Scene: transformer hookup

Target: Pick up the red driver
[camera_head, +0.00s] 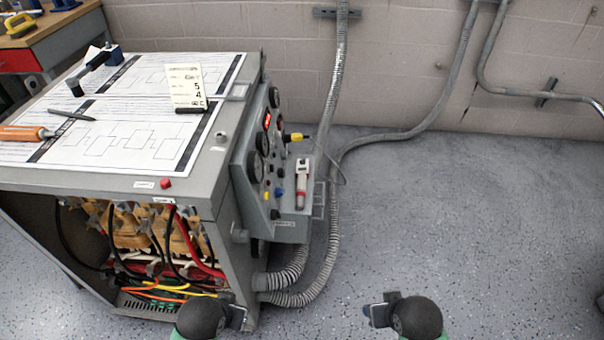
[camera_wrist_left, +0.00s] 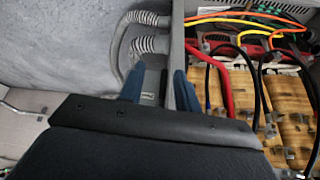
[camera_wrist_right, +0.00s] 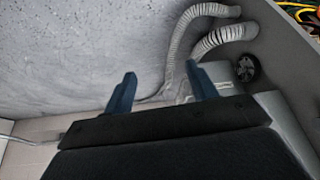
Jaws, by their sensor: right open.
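A tool with an orange-red handle (camera_head: 24,133) lies on the cabinet top at the left edge of the head view; its left end is cut off by the frame. It looks like a driver. My left gripper (camera_head: 238,316) is low in front of the cabinet, well away from that tool. In the left wrist view its fingers (camera_wrist_left: 160,88) stand apart with nothing held between them. My right gripper (camera_head: 380,312) is over the floor to the right of the cabinet, open and empty. Its spread fingers show in the right wrist view (camera_wrist_right: 162,90). Neither wrist view shows the tool.
The grey cabinet (camera_head: 190,180) bears printed sheets, a dark pen (camera_head: 72,115), a black-handled tool (camera_head: 95,68) and a standing card (camera_head: 186,86). A red-and-white device (camera_head: 301,183) is on the side panel's ledge. Conduits (camera_head: 333,220) run beside the cabinet. The right-hand floor is clear.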

